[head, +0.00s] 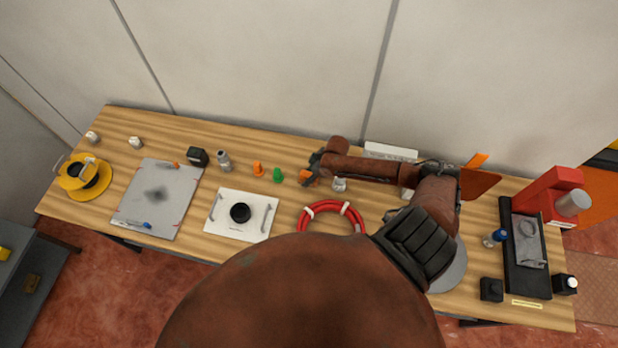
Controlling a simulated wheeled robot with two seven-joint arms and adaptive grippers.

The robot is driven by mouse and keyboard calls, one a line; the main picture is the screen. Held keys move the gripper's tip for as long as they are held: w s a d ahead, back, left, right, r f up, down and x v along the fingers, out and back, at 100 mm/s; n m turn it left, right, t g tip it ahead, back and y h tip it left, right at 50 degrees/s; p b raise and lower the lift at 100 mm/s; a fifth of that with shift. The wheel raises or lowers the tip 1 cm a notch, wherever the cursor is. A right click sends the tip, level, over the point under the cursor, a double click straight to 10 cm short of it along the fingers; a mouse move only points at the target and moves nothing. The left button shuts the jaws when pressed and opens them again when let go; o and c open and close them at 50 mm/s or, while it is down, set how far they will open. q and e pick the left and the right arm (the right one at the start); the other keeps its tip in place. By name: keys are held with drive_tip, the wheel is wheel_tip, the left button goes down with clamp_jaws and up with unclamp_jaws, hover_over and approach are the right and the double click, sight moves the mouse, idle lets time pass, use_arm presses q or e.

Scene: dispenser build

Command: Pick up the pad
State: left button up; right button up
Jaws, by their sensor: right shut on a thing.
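My right arm reaches in from the lower middle and bends back to the left over the table. Its gripper (313,167) is low over the table's middle, near the back. It is shut on a small orange piece (306,178), partly hidden by the dark fingers. I cannot tell for sure that this piece is the pad, or whether it is clear of the table. A green piece (277,174) and another orange piece (257,168) stand just left of it. My left gripper is not in view.
The wooden table (120,128) holds a yellow spool (77,186), a grey sheet (170,193), a white plate (258,229) with a black knob (240,213), and a red coil (307,222). A black tray (513,272) and red device (545,190) stand right. My arm hides part of the table.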

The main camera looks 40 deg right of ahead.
drive_tip(key=c, duration=0.4)
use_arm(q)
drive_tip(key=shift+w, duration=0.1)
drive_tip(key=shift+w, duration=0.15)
use_arm(e)
drive_tip(key=shift+r, duration=0.1)
drive_tip(key=shift+r, duration=0.45)
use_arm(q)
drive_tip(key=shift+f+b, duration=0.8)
use_arm(e)
drive_tip(key=s+a+r, duration=0.2)
drive_tip(key=a+r, duration=0.1)
drive_tip(key=r, duration=0.1)
drive_tip(key=s+a+r, duration=0.3)
drive_tip(key=a+r, duration=0.1)
drive_tip(key=s+a+r, duration=0.3)
drive_tip(key=a+r, duration=0.1)
drive_tip(key=shift+s+a, duration=0.1)
drive_tip(key=shift+s, duration=0.1)
